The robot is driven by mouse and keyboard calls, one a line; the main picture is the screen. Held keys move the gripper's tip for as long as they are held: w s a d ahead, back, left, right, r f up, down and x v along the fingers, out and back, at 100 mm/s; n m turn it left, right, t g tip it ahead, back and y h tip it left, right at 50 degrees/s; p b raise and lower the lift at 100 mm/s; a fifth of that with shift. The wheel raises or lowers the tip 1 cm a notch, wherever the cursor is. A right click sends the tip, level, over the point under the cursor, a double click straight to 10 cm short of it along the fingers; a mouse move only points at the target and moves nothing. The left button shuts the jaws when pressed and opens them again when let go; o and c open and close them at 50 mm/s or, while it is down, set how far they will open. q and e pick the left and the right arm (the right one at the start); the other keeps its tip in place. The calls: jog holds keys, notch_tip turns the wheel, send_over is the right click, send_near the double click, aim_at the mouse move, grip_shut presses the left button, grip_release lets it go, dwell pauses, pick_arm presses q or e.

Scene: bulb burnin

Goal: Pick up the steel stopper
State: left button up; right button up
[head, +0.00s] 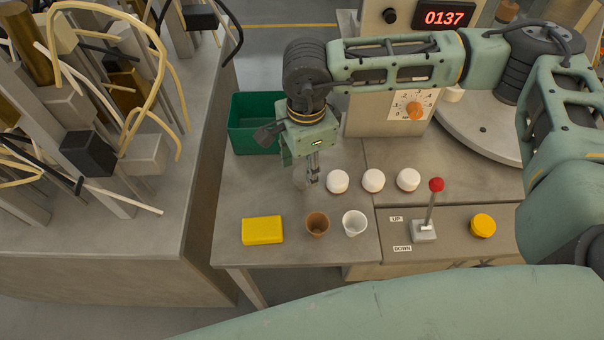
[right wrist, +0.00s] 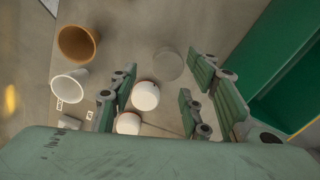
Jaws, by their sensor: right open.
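A round grey piece, which looks like the steel stopper (right wrist: 168,65), stands on the table between the fingertip ends of my open right gripper (right wrist: 163,82) in the right wrist view. In the head view my right gripper (head: 313,174) points down just over it, and the grey piece (head: 301,179) is partly hidden by the fingers. I cannot tell the exact gap between fingers and piece. The gripper holds nothing. My left gripper is not in view.
White domed pieces (head: 373,180) stand in a row to the right. A brown cup (head: 317,225), a white cup (head: 354,223) and a yellow block (head: 262,230) are nearer the front. A green bin (head: 248,130) stands behind. A red-knobbed lever (head: 436,186) stands at right.

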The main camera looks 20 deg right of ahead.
aim_at(304, 176)
jog(key=shift+w+f+p, duration=0.2)
jog(key=shift+f+p, duration=0.35)
jog(key=shift+f, duration=1.4)
jog(key=shift+c, duration=0.5)
grip_shut()
